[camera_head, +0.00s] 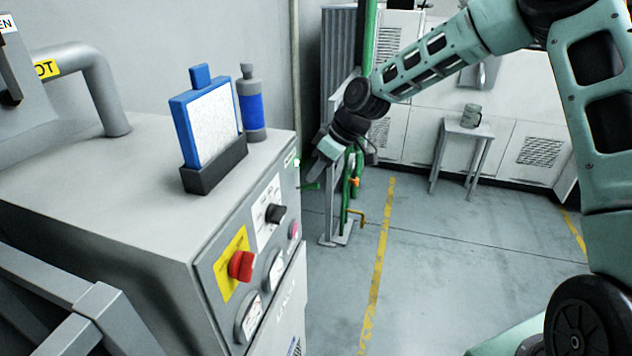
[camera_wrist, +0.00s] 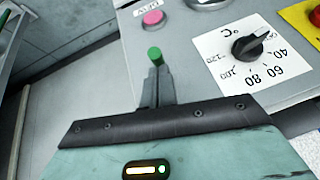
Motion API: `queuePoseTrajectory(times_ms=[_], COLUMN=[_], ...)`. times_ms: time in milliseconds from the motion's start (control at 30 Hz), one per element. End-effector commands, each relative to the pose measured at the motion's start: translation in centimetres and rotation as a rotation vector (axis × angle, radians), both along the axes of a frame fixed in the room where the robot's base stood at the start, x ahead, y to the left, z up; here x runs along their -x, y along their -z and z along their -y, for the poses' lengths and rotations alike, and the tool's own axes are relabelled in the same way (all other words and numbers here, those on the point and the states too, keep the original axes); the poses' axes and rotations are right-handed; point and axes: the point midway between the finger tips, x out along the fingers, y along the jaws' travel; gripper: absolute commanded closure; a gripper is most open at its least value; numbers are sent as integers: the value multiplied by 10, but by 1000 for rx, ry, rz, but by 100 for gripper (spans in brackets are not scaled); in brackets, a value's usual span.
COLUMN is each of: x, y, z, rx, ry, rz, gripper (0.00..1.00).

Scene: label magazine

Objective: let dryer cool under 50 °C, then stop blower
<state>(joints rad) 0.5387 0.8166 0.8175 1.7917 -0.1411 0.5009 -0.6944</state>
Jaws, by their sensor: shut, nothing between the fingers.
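The dryer is the grey cabinet (camera_head: 110,165) at left in the head view. Its front panel has a red knob (camera_head: 241,266) on a yellow plate, a black knob (camera_head: 276,214), a pink button (camera_head: 295,230) and two round gauges, (camera_head: 275,272) and (camera_head: 250,318), too small to read. My gripper (camera_wrist: 155,80) is shut and empty, near the panel's edge. A green round end (camera_wrist: 154,53) shows at the fingertips; I cannot tell whether it is a button.
A blue-framed panel (camera_head: 210,125) in a dark holder and a grey bottle with a blue band (camera_head: 254,110) stand on the cabinet. A green stand (camera_head: 352,180) is behind my gripper. A small table (camera_head: 462,135) bears a mug (camera_head: 471,115). The floor (camera_head: 450,250) is open.

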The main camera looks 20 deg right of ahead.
Motion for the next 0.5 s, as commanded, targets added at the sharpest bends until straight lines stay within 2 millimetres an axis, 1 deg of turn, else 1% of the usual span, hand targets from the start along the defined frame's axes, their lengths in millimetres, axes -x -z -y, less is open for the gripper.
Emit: queuePoseTrajectory(times_ms=[33,500], x=[0,9], y=[11,41], z=[5,16], rx=[-42,-407], ry=[7,5], rz=[22,288], gripper=[100,100])
